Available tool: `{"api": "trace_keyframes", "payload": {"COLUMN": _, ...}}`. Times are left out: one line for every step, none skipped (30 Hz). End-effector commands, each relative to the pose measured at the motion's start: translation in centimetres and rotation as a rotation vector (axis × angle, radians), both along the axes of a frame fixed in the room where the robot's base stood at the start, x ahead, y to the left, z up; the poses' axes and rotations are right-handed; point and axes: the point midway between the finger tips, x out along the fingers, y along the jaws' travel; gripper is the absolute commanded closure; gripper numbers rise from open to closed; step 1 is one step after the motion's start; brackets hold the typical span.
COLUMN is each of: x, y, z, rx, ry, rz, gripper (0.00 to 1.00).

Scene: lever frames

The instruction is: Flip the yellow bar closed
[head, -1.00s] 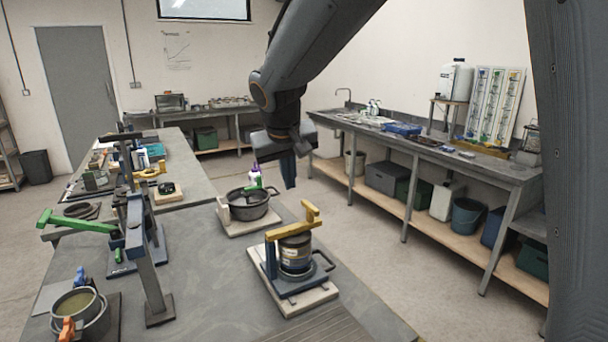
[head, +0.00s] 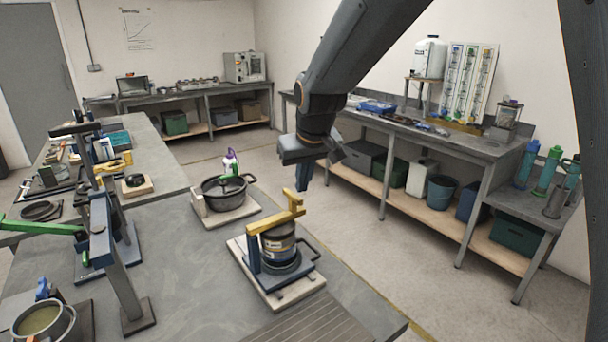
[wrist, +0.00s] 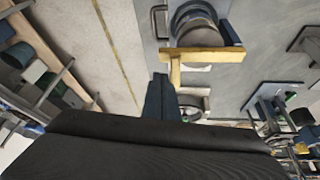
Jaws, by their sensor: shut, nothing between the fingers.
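The yellow bar (head: 275,223) lies across the top of a blue post, over a dark can (head: 279,244) on a pale board (head: 240,262). A yellow stub stands up from its far right end. In the wrist view the bar (wrist: 207,54) shows just beyond my fingertips, with the stub reaching toward them. My gripper (head: 304,186) is shut and empty, pointing down above and behind the bar's far right end. Its fingers also show in the wrist view (wrist: 160,80). I cannot tell whether they touch the bar; they look slightly apart.
A dark pot (head: 228,190) on a board stands behind the can. A green lever (head: 40,227) and a grey upright frame (head: 110,258) are at the left. The table's right edge lies close to the can's board, with open floor beyond.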

Motion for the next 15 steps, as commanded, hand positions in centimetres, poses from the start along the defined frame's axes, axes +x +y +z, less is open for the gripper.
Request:
{"api": "trace_keyframes", "payload": {"x": 0.2, "y": -0.3, "z": -0.2, "rx": 0.015, "ry": 0.012, "rz": -0.004, "gripper": 1.0}}
{"api": "trace_keyframes", "payload": {"x": 0.2, "y": -0.4, "z": -0.4, "rx": 0.024, "ry": 0.019, "rz": -0.004, "gripper": 1.0}}
{"api": "trace_keyframes", "payload": {"x": 0.3, "y": -0.5, "z": -0.6, "rx": 0.034, "ry": 0.028, "rz": -0.004, "gripper": 1.0}}
{"api": "trace_keyframes", "payload": {"x": 0.4, "y": -0.6, "z": -0.8, "rx": 0.041, "ry": 0.034, "rz": -0.004, "gripper": 1.0}}
{"api": "trace_keyframes", "payload": {"x": 0.4, "y": -0.7, "z": -0.9, "rx": 0.048, "ry": 0.039, "rz": -0.004, "gripper": 1.0}}
{"api": "trace_keyframes", "payload": {"x": 0.5, "y": -0.8, "z": -1.0, "rx": 0.056, "ry": 0.044, "rz": -0.005, "gripper": 1.0}}
{"api": "trace_keyframes", "payload": {"x": 0.5, "y": -0.9, "z": -1.1, "rx": 0.061, "ry": 0.048, "rz": -0.005, "gripper": 1.0}}
{"api": "trace_keyframes", "payload": {"x": 0.5, "y": -0.9, "z": -1.2, "rx": 0.066, "ry": 0.052, "rz": -0.006, "gripper": 1.0}}
{"api": "trace_keyframes", "payload": {"x": 0.6, "y": -1.0, "z": -1.3, "rx": 0.072, "ry": 0.056, "rz": -0.006, "gripper": 1.0}}
{"api": "trace_keyframes", "payload": {"x": 0.6, "y": -1.0, "z": -1.4, "rx": 0.075, "ry": 0.058, "rz": -0.006, "gripper": 1.0}}
{"api": "trace_keyframes", "payload": {"x": 0.6, "y": -1.1, "z": -1.4, "rx": 0.079, "ry": 0.061, "rz": -0.006, "gripper": 1.0}}
{"api": "trace_keyframes", "payload": {"x": 0.6, "y": -1.1, "z": -1.5, "rx": 0.081, "ry": 0.063, "rz": -0.005, "gripper": 1.0}}
{"api": "trace_keyframes", "payload": {"x": 0.7, "y": -1.1, "z": -1.5, "rx": 0.083, "ry": 0.065, "rz": -0.005, "gripper": 1.0}}
{"api": "trace_keyframes", "payload": {"x": 0.7, "y": -1.1, "z": -1.6, "rx": 0.084, "ry": 0.067, "rz": -0.005, "gripper": 1.0}}
{"api": "trace_keyframes", "payload": {"x": 0.7, "y": -1.1, "z": -1.6, "rx": 0.086, "ry": 0.068, "rz": -0.005, "gripper": 1.0}}
